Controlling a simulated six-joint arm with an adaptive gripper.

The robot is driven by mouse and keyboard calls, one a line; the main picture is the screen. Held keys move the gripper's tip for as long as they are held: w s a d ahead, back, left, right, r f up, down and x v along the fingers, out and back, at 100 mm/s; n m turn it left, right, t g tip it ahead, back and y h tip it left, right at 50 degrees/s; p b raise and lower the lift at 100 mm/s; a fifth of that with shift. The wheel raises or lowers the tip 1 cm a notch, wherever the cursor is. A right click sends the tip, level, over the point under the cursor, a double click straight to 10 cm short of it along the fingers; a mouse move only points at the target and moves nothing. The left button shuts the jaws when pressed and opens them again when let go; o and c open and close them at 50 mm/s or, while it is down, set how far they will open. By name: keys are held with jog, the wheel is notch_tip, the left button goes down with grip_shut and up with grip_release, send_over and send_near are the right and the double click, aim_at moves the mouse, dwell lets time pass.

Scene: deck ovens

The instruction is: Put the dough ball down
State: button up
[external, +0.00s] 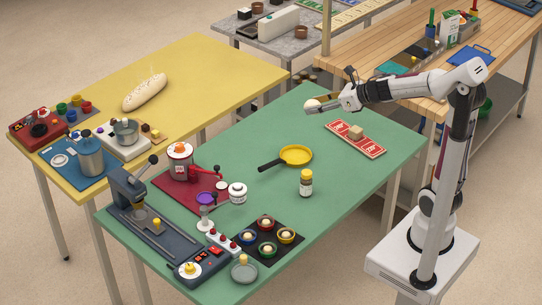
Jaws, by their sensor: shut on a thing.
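My gripper (318,104) is shut on a pale, round dough ball (311,104). The arm reaches in from the right, and the ball appears over the far end of the green table (340,185). The ball looks held above the surface, but its height is hard to judge from this one view. The fingers are small here and partly hide the ball. Several similar pale balls sit in coloured cups (267,250) on a dark tray at the front of the green table.
A yellow pan (296,155) and a yellow-capped jar (306,184) stand nearer. A red machine (181,165) and a dark press (130,190) fill the left. Green surface around the pan is clear.

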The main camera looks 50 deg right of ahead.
aim_at(307, 102)
notch_tip(307, 102, up, 2)
jog(key=shift+r, duration=0.1)
jog(key=shift+w+a+m+h, duration=0.25)
jog(key=shift+w+a, duration=0.2)
jog(key=shift+w, duration=0.3)
jog(key=shift+w+a+m+h, duration=0.25)
jog(key=shift+w+a, duration=0.2)
jog(key=shift+w, duration=0.3)
jog(key=shift+w+a+m+h, duration=1.4)
jog(key=shift+a+m+h, duration=1.2)
jog(key=shift+a, duration=3.3)
notch_tip(307, 102, down, 21)
jog(key=shift+d+f, duration=0.15)
jog(key=shift+f, duration=0.05)
jog(key=shift+f, duration=2.9)
jog(key=shift+f, duration=2.1)
